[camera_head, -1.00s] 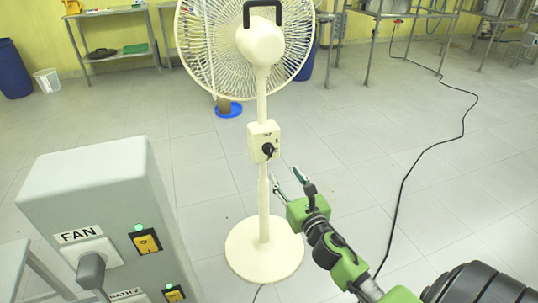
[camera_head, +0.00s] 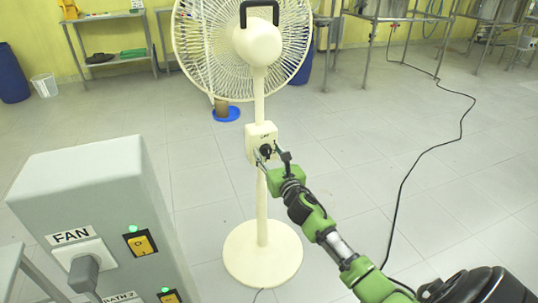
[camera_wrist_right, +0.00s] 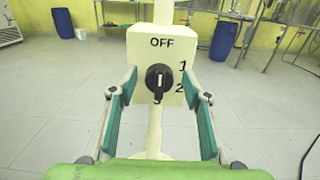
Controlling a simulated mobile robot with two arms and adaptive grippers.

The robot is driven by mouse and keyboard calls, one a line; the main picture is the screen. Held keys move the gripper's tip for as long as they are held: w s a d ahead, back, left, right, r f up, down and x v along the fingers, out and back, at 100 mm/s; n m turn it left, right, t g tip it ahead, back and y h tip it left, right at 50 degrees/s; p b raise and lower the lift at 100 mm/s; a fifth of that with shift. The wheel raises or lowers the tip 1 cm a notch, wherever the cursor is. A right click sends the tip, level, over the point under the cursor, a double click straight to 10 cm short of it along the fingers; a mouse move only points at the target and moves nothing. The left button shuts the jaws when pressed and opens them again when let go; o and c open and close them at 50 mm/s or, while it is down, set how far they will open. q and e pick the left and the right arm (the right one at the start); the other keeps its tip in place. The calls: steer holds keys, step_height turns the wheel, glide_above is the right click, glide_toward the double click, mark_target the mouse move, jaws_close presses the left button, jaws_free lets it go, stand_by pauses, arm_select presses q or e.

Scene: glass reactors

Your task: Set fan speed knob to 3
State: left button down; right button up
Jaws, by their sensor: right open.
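The black fan speed knob (camera_wrist_right: 159,79) sits on the cream control box (camera_wrist_right: 137,50) of the fan. The box is marked OFF at the top, 1 and 2 down the right side and 3 at the bottom. The white line on the knob looks about vertical; which end points is hard to tell. In the head view the knob (camera_head: 265,151) is partly behind my right gripper. My right gripper (camera_wrist_right: 160,92) is open, its teal-padded fingers on either side of the knob and apart from it. In the head view the right gripper (camera_head: 269,155) is at the control box. My left gripper is not in view.
The cream standing fan (camera_head: 262,252) has a round base on the tiled floor. A grey box labelled FAN (camera_head: 85,185) with lit yellow switches stands at the left. A black cable (camera_head: 405,172) lies on the floor at the right. Floor around the fan is mostly clear.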

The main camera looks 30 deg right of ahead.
steer(key=c, duration=1.1)
